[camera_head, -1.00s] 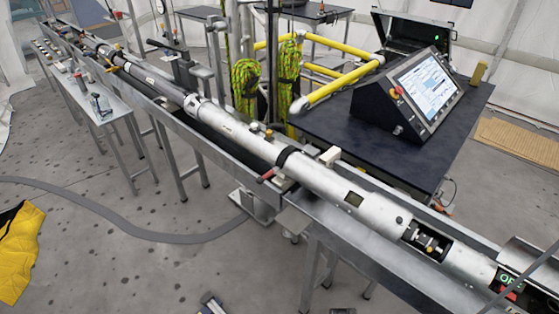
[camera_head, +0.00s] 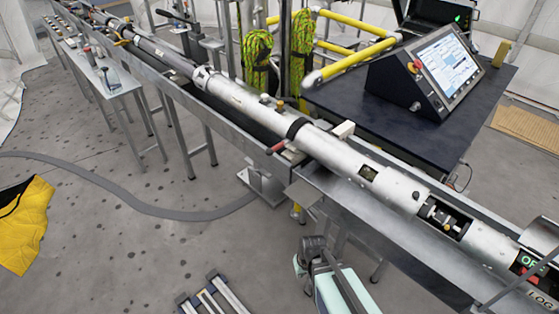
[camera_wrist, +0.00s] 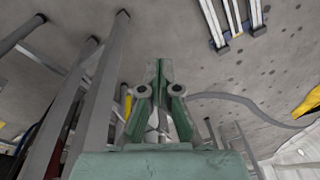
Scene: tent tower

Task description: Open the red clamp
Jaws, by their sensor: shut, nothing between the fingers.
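The red-handled clamp (camera_head: 277,146) sits on the near edge of the long rail, close to a black band around the silver tube (camera_head: 340,155). Its red handle sticks out toward the near side. I cannot tell from this view whether the clamp is open. My gripper (camera_wrist: 160,68) shows in the wrist view with its green fingers together and nothing between them. It points over the grey floor, and the clamp is not recognizable in that view. In the head view my arm is at the bottom, below the rail and apart from the clamp.
The metal rail (camera_head: 400,236) and its legs stand between my arm and the table with the console (camera_head: 430,75). A silver-barred frame (camera_head: 211,297) lies on the floor. A grey hose (camera_head: 150,208) and yellow cloth (camera_head: 22,225) lie left. Open floor lies in front.

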